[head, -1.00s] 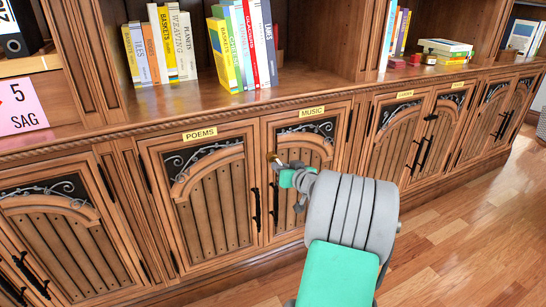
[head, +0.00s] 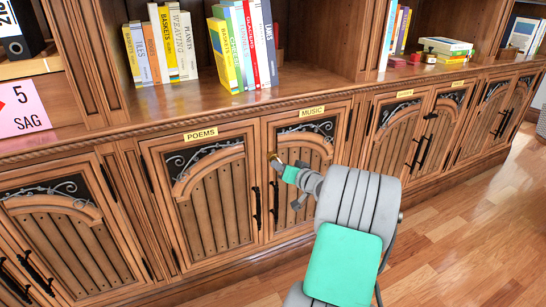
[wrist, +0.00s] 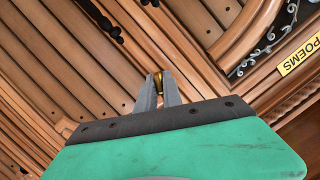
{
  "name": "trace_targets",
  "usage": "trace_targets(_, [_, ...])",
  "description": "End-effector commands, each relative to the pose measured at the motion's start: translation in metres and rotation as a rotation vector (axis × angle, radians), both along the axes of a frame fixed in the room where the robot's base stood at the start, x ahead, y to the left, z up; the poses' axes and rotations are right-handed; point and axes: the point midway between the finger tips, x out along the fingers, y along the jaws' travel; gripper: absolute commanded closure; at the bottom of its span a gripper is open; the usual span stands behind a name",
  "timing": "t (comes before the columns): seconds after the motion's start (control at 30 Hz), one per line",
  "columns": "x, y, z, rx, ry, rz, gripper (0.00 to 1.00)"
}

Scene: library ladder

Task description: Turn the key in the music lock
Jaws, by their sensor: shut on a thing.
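The music cabinet door (head: 305,160) is closed, under a yellow label (head: 312,112) reading MUSIC. A brass piece (head: 273,159), the lock and key, shows at the upper left of this door. My gripper (head: 281,168) is at the lock, its tip touching or nearly touching the brass. In the wrist view the two grey fingers (wrist: 158,86) are closed on a small brass key (wrist: 158,82) pointing toward the cabinet wood. The key's far end and the keyhole are too small and hidden to tell how deep it sits.
The closed poems door (head: 205,190) stands to the left, with black handles (head: 257,208) beside the seam. Closed games doors (head: 420,130) stand to the right. Books (head: 245,45) line the shelf above. Wooden floor (head: 460,230) is open at the right.

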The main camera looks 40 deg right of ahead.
Motion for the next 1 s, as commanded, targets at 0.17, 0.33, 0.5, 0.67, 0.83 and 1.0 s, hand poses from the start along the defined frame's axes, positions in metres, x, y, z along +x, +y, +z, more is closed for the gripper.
trace_targets(0.17, [0.0006,0.0003,0.0007,-0.003,-0.001,0.001,1.00])
trace_targets(0.33, [0.0005,0.0000,0.0020,0.057,-0.015,0.001,1.00])
trace_targets(0.5, [0.0004,0.0001,0.0024,0.205,-0.049,0.001,1.00])
trace_targets(0.67, [0.0006,0.0011,0.0011,0.256,-0.061,0.002,1.00])
trace_targets(0.83, [0.0006,0.0012,0.0008,0.253,-0.060,0.002,1.00])
trace_targets(1.0, [0.0005,0.0010,0.0011,0.276,-0.065,0.002,1.00])
